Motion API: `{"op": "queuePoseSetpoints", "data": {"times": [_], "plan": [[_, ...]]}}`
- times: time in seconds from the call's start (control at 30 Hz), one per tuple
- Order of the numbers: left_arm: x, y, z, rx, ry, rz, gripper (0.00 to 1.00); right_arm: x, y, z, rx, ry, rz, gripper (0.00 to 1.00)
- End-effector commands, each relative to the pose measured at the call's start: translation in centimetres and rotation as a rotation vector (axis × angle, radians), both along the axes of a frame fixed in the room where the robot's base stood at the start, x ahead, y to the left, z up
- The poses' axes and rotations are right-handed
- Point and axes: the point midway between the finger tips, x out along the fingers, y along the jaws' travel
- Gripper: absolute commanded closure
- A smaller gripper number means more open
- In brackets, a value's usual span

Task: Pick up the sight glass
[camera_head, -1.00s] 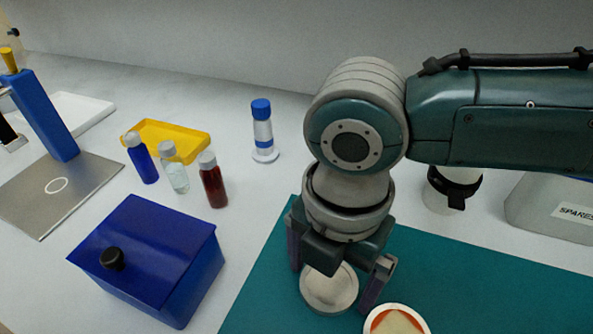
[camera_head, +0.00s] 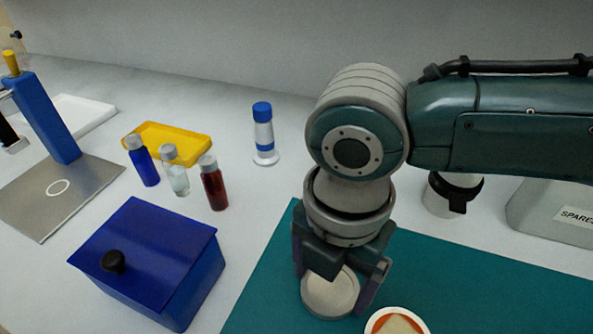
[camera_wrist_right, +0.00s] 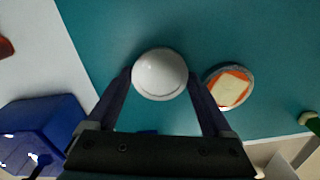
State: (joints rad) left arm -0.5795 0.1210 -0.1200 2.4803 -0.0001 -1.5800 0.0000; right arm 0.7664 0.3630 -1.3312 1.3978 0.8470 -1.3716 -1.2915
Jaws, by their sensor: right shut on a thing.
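The sight glass looks to be the round pale disc (camera_head: 331,294) on the teal mat (camera_head: 262,290), below my right wrist. My right gripper (camera_head: 335,290) reaches down with a finger on either side of it. In the right wrist view the disc shows as a smooth whitish dome (camera_wrist_right: 160,74) between the two fingertips, which are shut on it. I cannot tell whether it is clear of the mat. My left gripper is not in view.
A round dish with an orange and cream inside (camera_head: 397,322) lies close to the right finger. A blue lidded box (camera_head: 150,262), several bottles (camera_head: 213,184) and a yellow tray (camera_head: 190,142) stand left. A grey SPARES bin (camera_head: 540,205) is at right.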

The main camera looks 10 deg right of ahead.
Motion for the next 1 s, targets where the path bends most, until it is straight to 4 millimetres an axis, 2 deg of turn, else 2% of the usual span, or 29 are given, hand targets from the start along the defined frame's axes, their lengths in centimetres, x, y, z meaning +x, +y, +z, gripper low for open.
{"op": "queuePoseSetpoints", "data": {"times": [0.03, 0.13, 0.5, 0.67, 0.77, 0.87, 1.0], "plan": [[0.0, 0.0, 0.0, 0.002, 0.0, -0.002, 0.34, 0.0, 0.0, 0.0, 0.0, 0.0, 0.0, 0.91], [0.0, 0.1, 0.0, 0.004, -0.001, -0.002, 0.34, 0.0, 0.0, 0.0, 0.0, 0.0, 0.0, 1.0], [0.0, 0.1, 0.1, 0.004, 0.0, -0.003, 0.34, 0.1, 0.1, 0.2, 0.002, -0.002, 0.0, 1.0], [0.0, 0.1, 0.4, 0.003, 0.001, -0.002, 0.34, 0.1, 0.0, 1.2, 0.002, -0.002, -0.001, 1.0], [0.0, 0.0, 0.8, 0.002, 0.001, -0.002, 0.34, 0.1, 0.1, 2.7, 0.003, -0.003, 0.001, 1.0], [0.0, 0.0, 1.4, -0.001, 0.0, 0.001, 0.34, 0.2, 0.1, 5.1, 0.005, -0.007, 0.001, 1.0], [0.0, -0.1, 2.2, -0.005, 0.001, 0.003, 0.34, 0.2, 0.1, 9.4, 0.003, -0.008, 0.002, 1.0]]}}
